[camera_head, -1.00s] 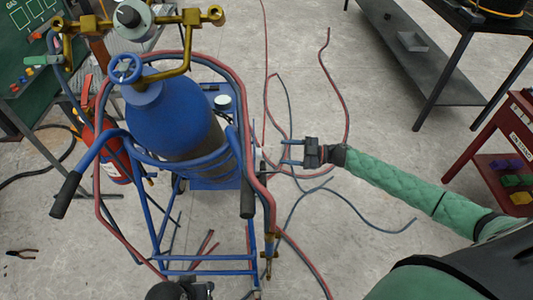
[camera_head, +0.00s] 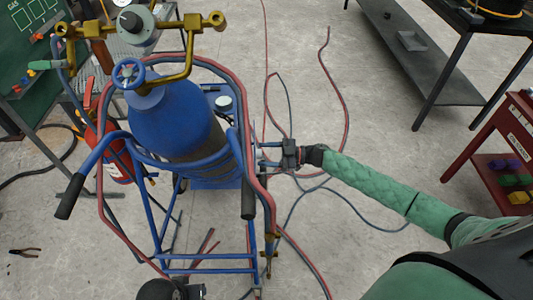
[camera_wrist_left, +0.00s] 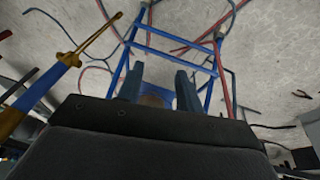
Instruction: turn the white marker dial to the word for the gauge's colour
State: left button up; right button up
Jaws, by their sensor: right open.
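A pale round piece with a dark centre (camera_head: 137,22) sits on the brass fitting (camera_head: 178,78) above the blue gas cylinder (camera_head: 172,115). A small white-topped round piece (camera_head: 223,102) shows behind the cylinder. I cannot tell which is the dial or the gauge, and no words on either are readable. My right gripper (camera_head: 264,153) is open and empty, just right of the cart frame and hose. My left gripper (camera_wrist_left: 158,82) has its two fingers apart in the left wrist view, with the blue cart frame beyond them.
The blue cart (camera_head: 205,257) with red and dark hoses stands in front. A red extinguisher (camera_head: 110,155) and a green board (camera_head: 35,40) are left. A red shelf with coloured blocks (camera_head: 505,165) and a dark table (camera_head: 430,60) are right.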

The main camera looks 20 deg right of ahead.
jog(key=c, duration=1)
pick_arm(q)
jog(key=w+d+f+t+h+b, duration=0.1)
jog(key=w+d+f+h+b, duration=0.1)
jog(key=d+f+b, duration=0.4)
notch_tip(320, 180, down, 22)
jog(key=w+d+t+b, duration=0.1)
jog(key=t+b, duration=0.1)
jog(key=b, duration=0.1)
jog(key=shift+f+t+b, duration=0.2)
jog(key=shift+t+b, duration=0.1)
jog(key=shift+t, duration=0.1)
pick_arm(e)
jog(key=n, duration=1.2)
jog(key=shift+w+y, duration=0.15)
jog(key=shift+y, duration=0.15)
jog(key=o, duration=1)
jog(key=shift+d, duration=0.1)
